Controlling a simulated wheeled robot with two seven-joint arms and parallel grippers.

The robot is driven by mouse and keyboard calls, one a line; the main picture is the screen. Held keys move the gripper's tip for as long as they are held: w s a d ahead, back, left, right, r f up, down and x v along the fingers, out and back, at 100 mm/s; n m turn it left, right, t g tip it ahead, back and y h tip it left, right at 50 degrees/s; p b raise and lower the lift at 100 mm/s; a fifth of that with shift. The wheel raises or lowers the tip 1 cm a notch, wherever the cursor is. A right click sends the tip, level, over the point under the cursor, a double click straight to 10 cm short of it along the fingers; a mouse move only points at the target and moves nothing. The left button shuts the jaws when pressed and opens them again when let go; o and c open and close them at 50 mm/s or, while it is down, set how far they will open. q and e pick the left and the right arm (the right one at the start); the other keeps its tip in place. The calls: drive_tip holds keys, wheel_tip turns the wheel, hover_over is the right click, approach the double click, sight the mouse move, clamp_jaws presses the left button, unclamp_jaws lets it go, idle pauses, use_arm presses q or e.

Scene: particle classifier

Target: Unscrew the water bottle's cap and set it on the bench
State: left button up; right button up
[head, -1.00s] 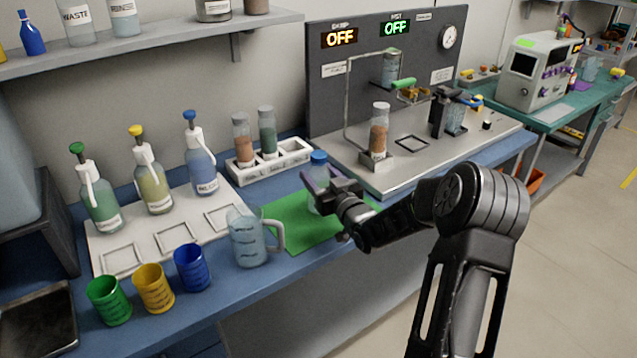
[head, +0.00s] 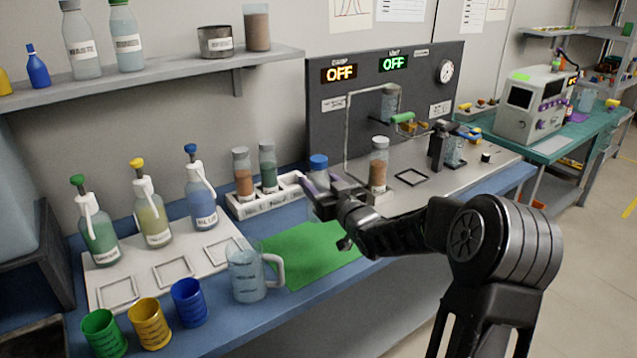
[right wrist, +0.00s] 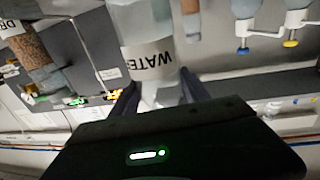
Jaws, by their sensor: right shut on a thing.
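The water bottle (head: 316,177) is clear with a blue cap (head: 318,161) on its top. The blue bench (head: 225,325) lies under the mat. My left gripper is not in view.
A clear jug (head: 246,278) stands just left of the mat. Green, yellow and blue cups (head: 189,302) stand at the front left. A white rack (head: 290,190) with two vials is behind the bottle. A metal rig plate (head: 460,170) lies to the right.

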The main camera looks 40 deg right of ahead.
drive_tip(key=o, duration=0.8)
clamp_jaws()
